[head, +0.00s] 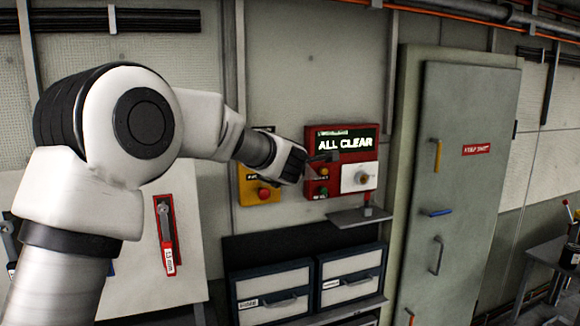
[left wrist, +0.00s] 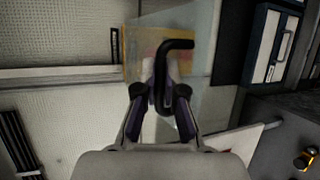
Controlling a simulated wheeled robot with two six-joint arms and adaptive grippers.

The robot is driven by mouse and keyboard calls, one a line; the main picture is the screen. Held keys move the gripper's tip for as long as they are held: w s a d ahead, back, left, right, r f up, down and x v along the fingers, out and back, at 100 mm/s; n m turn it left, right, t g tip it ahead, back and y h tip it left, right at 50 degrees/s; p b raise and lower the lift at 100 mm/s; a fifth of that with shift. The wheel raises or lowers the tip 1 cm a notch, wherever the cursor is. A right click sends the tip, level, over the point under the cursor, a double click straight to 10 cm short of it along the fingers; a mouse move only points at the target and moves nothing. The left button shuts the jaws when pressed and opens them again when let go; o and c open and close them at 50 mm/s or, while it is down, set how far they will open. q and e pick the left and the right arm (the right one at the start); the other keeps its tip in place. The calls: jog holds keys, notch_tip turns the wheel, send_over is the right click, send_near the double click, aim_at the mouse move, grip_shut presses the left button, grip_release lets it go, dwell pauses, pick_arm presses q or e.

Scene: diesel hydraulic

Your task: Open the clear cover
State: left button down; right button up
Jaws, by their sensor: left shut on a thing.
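My left gripper (left wrist: 165,75) is shut on a black bent handle (left wrist: 176,46) in the left wrist view. A clear, see-through cover (left wrist: 145,20) shows around and behind the handle, with a yellow-orange panel (left wrist: 140,48) seen through it. In the head view my left gripper (head: 308,166) is in front of the wall, between a yellow box (head: 261,195) with a red button and a red panel (head: 315,150). My arm and gripper hide part of the yellow box, and the cover is hard to make out there. My right gripper is not in view.
The red panel carries an "ALL CLEAR" sign (head: 346,143) and a white switch plate (head: 350,180). A small shelf (head: 345,216) juts out below it. Drawers (head: 275,284) stand lower down. A tall grey cabinet (head: 455,120) stands to the right.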

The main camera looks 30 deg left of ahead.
pick_arm(q)
jog(key=shift+r+g, duration=0.3)
jog(key=shift+r, duration=0.2)
jog(key=c, duration=1.2)
grip_release()
jog(key=shift+c, duration=0.2)
jog(key=shift+w+a+f, duration=0.1)
